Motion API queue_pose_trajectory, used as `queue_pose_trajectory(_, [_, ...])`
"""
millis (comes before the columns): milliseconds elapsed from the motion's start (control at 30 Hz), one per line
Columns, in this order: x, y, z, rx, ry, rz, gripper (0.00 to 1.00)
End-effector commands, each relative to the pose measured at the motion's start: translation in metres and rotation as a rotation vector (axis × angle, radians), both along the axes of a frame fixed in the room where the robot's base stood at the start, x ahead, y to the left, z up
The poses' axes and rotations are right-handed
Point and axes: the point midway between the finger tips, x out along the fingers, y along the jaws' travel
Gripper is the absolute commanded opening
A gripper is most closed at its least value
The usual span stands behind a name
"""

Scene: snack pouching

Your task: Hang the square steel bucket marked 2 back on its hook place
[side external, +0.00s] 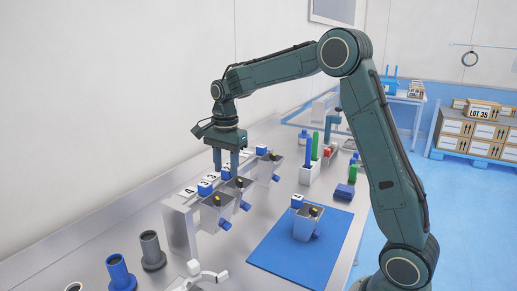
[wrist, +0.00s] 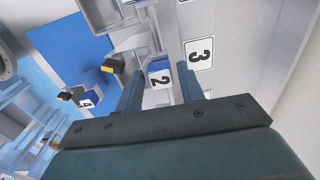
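The bucket marked 2 (wrist: 160,76) shows its blue tag between my fingers in the wrist view, next to the rack placard 3 (wrist: 200,53). In the side view, the middle bucket (side external: 240,189) hangs on the steel rack (side external: 180,226), with its tag below my gripper. My gripper (side external: 226,170) points down over that tag. Its fingers are apart, with gaps on both sides of the tag in the wrist view. Whether they touch it, I cannot tell.
A bucket marked 4 (wrist: 88,99) stands on the blue mat (side external: 270,258). Other buckets hang nearer (side external: 212,213) and farther (side external: 270,165) on the rack. Grey (side external: 151,250) and blue (side external: 119,271) cylinders stand in front. The wall rises behind the rack. The mat has free room.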

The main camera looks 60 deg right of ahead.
Motion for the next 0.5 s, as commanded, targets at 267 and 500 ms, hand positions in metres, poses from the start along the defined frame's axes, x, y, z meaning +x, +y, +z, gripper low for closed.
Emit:
queue_pose_trajectory(267, [0.0,-0.001,-0.022,0.001,0.005,0.0,0.38])
queue_pose_trajectory(500, [0.0,-0.001,-0.047,0.0,0.003,0.0,0.38])
